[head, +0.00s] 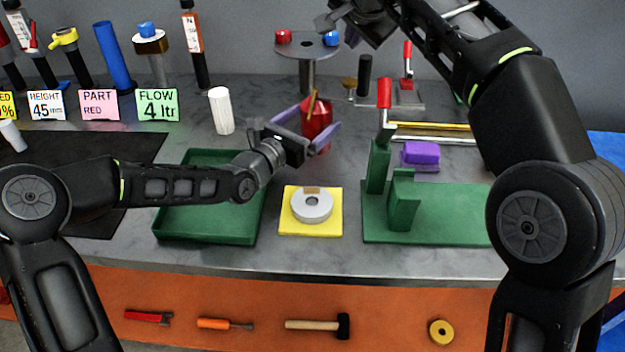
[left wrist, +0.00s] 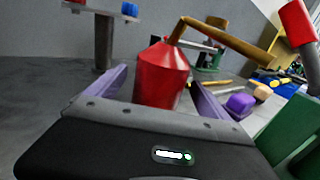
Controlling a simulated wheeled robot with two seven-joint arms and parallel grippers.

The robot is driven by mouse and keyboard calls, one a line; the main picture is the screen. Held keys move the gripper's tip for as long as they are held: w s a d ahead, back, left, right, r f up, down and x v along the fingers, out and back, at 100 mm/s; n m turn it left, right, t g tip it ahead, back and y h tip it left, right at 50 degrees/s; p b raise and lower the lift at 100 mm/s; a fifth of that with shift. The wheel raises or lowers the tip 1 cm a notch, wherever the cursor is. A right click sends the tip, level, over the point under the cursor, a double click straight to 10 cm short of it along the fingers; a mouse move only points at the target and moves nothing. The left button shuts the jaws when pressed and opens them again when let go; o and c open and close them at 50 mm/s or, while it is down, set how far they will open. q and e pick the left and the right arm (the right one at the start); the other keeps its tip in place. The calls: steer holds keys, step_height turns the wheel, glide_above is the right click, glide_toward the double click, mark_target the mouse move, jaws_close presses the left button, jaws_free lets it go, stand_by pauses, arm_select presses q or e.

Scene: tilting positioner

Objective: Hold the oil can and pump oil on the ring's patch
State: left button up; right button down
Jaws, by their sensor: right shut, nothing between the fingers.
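The red oil can (head: 317,118) with its brown spout or handle stands on the grey table. In the left wrist view the can (left wrist: 160,78) shows between my purple fingers. My left gripper (head: 320,115) is open, with one finger on either side of the can; small gaps seem to show beside it. The light grey ring (head: 312,208) lies on a yellow pad (head: 286,228) in front of the can. A small tan patch (head: 311,190) is at the ring's far edge. My right gripper (head: 330,22) is shut and empty, high at the back beside the round plate; its tips are partly cut off.
A green tray (head: 205,238) lies left of the pad. A green fixture (head: 430,228) with uprights stands right of it. A round plate (head: 306,46) on a post carries red and blue knobs behind the can. A white cylinder (head: 221,110) and a purple block (head: 420,153) stand nearby.

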arm_select(q)
steer(key=shift+f, duration=0.15)
steer(key=shift+s+a, duration=0.35)
steer(key=shift+s, duration=0.05)
steer(key=v, duration=1.1)
steer(key=shift+s+d, duration=0.1)
